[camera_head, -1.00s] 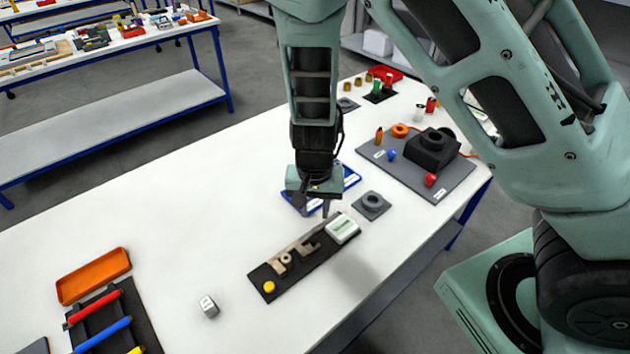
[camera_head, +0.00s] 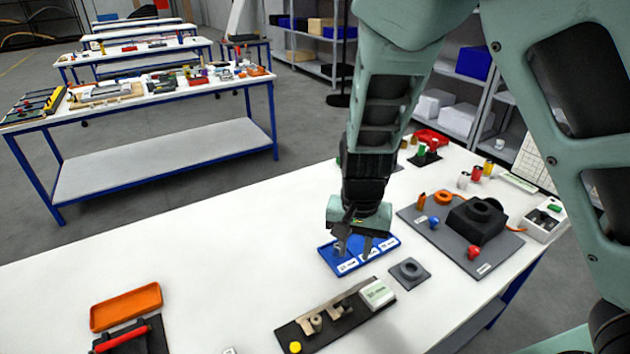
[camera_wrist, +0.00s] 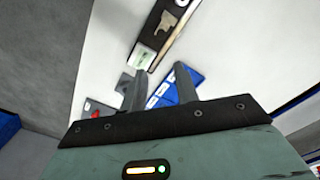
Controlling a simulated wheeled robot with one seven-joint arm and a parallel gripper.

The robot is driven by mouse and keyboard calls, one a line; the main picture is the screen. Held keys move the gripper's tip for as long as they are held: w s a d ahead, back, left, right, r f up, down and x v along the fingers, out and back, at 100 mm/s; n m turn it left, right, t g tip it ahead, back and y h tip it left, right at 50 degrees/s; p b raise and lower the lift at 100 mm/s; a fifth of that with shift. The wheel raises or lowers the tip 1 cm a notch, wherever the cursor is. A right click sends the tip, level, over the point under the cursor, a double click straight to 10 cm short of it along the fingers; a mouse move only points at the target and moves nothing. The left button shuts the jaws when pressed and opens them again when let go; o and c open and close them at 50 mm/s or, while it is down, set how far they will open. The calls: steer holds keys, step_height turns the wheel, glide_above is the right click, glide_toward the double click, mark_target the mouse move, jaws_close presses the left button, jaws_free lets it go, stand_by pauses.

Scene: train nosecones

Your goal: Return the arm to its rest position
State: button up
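My gripper (camera_head: 354,250) hangs fingers-down on my bent arm. In the head view it appears in front of and over the blue tray (camera_head: 378,256), above the table. In the wrist view the two dark fingers of my gripper (camera_wrist: 160,88) stand apart with nothing held between them. The wrist view also shows part of the blue tray (camera_wrist: 180,92) beyond the fingers.
The white table (camera_head: 180,262) holds a dark board (camera_head: 325,328) with a white box (camera_head: 378,293), a grey square part (camera_head: 410,271), a grey plate (camera_head: 440,240) with a black block (camera_head: 478,222), and an orange tray (camera_head: 125,307). The table's left middle is clear.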

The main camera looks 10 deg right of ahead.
steer(key=s+a+r+n+b, duration=0.2)
steer(key=s+n+b, duration=0.2)
steer(key=s, duration=0.5)
steer(key=s+a+r+n+b, duration=0.2)
steer(key=s+n+b, duration=0.2)
steer(key=s+n, duration=0.5)
steer(key=shift+s+y, duration=0.3)
steer(key=shift+s, duration=0.35)
